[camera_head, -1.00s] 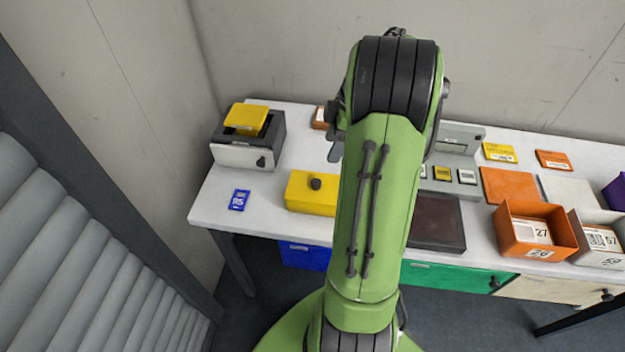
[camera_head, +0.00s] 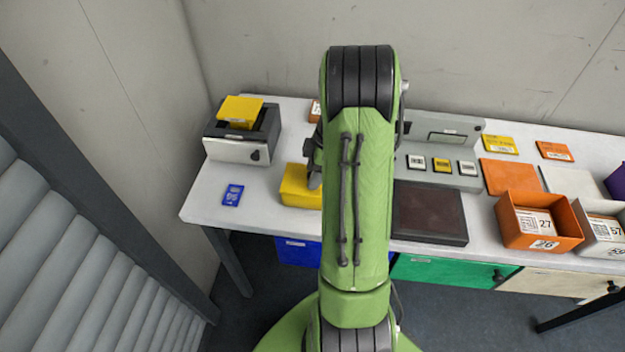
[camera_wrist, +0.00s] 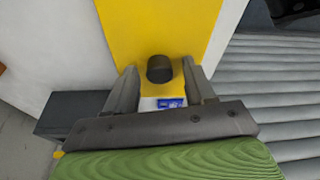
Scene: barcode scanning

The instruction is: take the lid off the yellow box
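The yellow box (camera_head: 297,190) with its lid on stands on the white table, partly hidden behind my arm. In the wrist view the yellow lid (camera_wrist: 150,25) fills the top middle, with its dark round knob (camera_wrist: 160,69) standing up from it. My gripper (camera_wrist: 159,72) is open, with one finger to each side of the knob in the picture. I cannot tell whether the fingertips are level with the knob or still above it. In the head view only part of my gripper (camera_head: 315,168) shows over the box.
A blue card (camera_head: 233,195) lies left of the box. A grey device with a yellow piece on top (camera_head: 240,110) stands behind it. A dark flat plate (camera_head: 428,212) lies to the right. An orange bin (camera_head: 510,238) and a white bin (camera_head: 600,240) stand farther right.

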